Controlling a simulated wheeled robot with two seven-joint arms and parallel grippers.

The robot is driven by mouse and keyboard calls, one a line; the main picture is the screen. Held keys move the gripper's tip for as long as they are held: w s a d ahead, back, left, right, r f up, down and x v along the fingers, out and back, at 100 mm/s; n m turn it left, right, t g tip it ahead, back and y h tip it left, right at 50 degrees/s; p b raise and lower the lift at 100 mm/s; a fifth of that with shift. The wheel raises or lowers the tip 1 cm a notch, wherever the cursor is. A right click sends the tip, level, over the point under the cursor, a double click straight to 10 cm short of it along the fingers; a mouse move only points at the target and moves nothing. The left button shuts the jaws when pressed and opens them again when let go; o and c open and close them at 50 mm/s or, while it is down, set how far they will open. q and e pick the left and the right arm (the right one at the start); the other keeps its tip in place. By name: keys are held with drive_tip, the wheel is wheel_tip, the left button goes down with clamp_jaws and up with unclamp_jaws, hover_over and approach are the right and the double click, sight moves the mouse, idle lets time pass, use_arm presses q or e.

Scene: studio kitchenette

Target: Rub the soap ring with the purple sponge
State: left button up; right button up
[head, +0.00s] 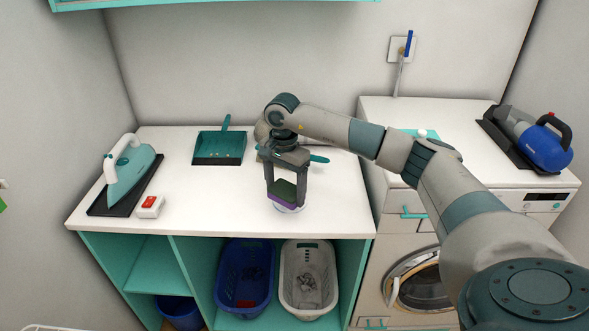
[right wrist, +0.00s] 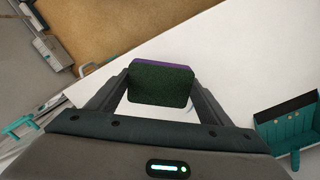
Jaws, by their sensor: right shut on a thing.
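The purple sponge (head: 282,201) has a dark green scouring face on top and a purple body below. It is held between the fingers of my right gripper (head: 285,190), low over the front of the white counter. In the right wrist view the sponge (right wrist: 160,86) sits between both fingers, its green face toward the camera. A pale round mark, seemingly the soap ring (head: 291,209), shows at the sponge's lower edge. The sponge hides most of it, and I cannot tell whether they touch. My left gripper is not in view.
A teal dustpan (head: 219,148) lies behind, left of my gripper. A teal handle (head: 319,159) shows behind my gripper. An iron (head: 128,170) and a red-and-white box (head: 149,207) stand left. The washing machine (head: 402,240) is right. Baskets sit below the counter.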

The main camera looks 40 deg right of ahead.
sight(295, 186)
drive_tip(key=d+m, duration=0.1)
drive_tip(key=d, duration=0.2)
drive_tip(key=shift+d+r+m+p, duration=0.15)
drive_tip(key=shift+d+m+p, duration=0.05)
drive_tip(key=shift+m+p, duration=0.15)
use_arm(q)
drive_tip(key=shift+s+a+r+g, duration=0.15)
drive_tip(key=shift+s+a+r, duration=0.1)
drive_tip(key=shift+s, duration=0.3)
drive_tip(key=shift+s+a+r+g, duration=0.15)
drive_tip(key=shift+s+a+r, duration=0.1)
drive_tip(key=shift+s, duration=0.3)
use_arm(e)
drive_tip(key=shift+w, duration=0.1)
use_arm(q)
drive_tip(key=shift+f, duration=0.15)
use_arm(e)
drive_tip(key=shift+f, duration=0.2)
